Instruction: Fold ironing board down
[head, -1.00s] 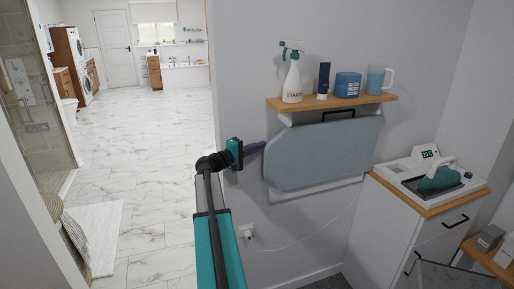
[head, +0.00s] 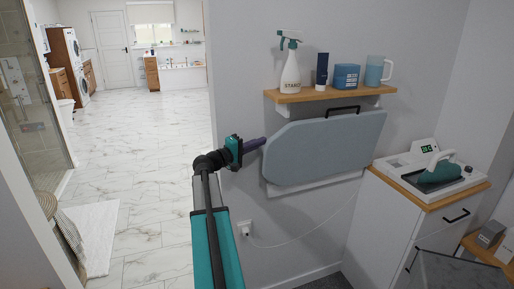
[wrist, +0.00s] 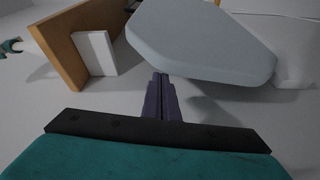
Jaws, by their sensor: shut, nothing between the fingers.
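The ironing board (head: 325,150) is a pale grey-blue panel on the wall below the shelf. It stands close to upright, with a dark handle (head: 343,109) at its top edge and a white strip (head: 315,184) below it. My gripper (head: 262,141) is shut and empty, with its dark purple fingers at the board's left edge. In the wrist view the fingers (wrist: 161,85) end close to the board's edge (wrist: 205,45). I cannot tell whether they touch it.
The wooden shelf (head: 280,97) above holds a starch spray bottle (head: 291,70), a tube, a blue tub and a mug. A white cabinet (head: 390,225) with an iron (head: 438,170) stands at right. A cable (head: 300,243) runs from a wall socket. Open floor lies at left.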

